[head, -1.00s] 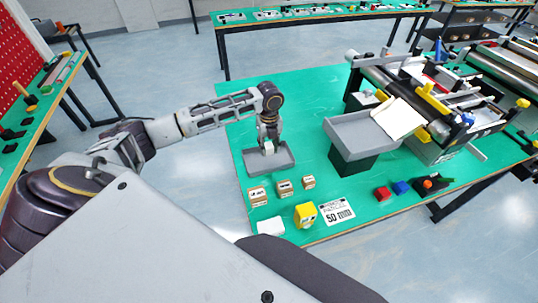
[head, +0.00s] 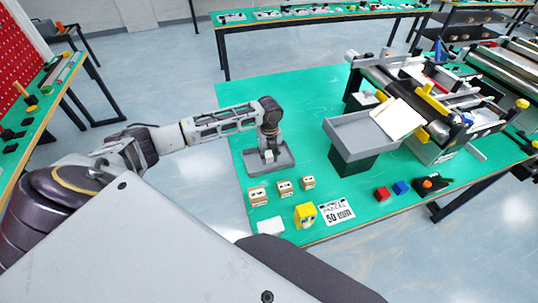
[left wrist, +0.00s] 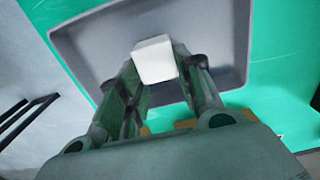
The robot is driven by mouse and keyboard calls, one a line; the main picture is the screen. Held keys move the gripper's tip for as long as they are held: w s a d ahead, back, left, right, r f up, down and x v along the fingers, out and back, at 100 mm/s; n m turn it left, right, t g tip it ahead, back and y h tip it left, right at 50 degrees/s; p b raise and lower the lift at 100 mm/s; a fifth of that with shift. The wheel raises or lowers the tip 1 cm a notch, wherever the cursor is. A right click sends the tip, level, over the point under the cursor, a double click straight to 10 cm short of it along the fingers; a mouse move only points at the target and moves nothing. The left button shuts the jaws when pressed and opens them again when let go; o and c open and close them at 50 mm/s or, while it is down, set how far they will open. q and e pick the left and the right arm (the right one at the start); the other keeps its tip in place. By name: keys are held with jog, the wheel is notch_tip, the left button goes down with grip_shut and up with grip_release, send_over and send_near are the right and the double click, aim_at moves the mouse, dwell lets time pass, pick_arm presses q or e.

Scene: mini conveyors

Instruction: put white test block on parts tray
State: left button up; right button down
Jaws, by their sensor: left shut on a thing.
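The white test block (left wrist: 154,58) is between the fingers of my left gripper (left wrist: 160,68), which is shut on it. In the head view my left gripper (head: 269,148) points down over the grey parts tray (head: 287,164), with the white block (head: 268,156) low inside the tray's outline. The tray also shows behind the block in the left wrist view (left wrist: 100,42). I cannot tell whether the block touches the tray floor. My right gripper is not in view.
Several small cardboard boxes (head: 284,188) stand in front of the tray. A yellow block (head: 305,215) and a printed card (head: 336,212) lie nearer the table's front edge. A raised grey bin (head: 350,140) and a conveyor (head: 400,80) stand to the right. The green tabletop behind the tray is clear.

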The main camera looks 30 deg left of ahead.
aim_at(269, 156)
pick_arm(q)
jog(key=shift+f, duration=0.1)
jog(key=o, duration=1)
jog(key=shift+r, duration=6.15)
